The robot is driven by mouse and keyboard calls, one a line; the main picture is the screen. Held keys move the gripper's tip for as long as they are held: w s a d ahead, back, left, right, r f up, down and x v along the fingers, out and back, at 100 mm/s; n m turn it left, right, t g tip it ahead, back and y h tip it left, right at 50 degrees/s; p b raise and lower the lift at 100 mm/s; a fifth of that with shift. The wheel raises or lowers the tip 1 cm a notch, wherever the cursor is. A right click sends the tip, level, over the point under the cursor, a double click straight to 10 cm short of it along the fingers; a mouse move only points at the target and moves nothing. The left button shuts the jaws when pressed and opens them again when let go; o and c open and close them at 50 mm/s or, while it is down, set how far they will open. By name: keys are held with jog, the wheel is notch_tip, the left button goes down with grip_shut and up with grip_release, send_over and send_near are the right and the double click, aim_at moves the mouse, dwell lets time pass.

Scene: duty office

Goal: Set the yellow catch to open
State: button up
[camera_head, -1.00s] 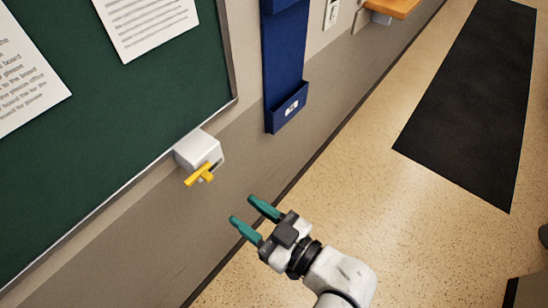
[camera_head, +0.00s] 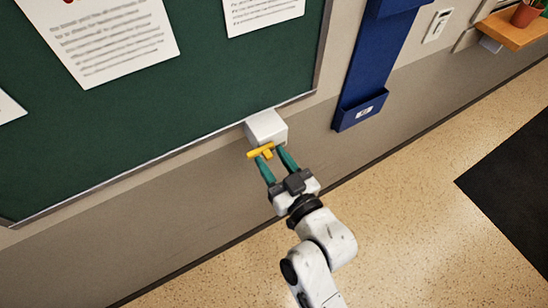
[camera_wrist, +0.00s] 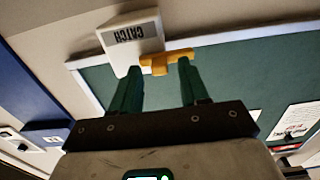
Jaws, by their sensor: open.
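The yellow catch (camera_head: 261,151) is a small T-shaped handle on the front of a white box (camera_head: 266,127) on the wall, at the lower edge of the green board. In the wrist view the box (camera_wrist: 130,40) reads "CATCH", and the yellow handle (camera_wrist: 166,61) extends to one side of it. My gripper (camera_head: 273,160) is open, its two teal fingers reaching up to the handle, one on each side of its stem. In the wrist view the fingertips (camera_wrist: 158,70) lie just by the handle. I cannot tell whether they touch it.
The green board (camera_head: 120,120) with pinned papers fills the upper left. A blue wall holder (camera_head: 362,80) hangs right of the box. A wooden shelf (camera_head: 515,30) with a plant pot is at upper right. A black mat (camera_head: 515,190) lies on the otherwise clear floor.

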grip_shut()
dwell(0.4)
dwell(0.4)
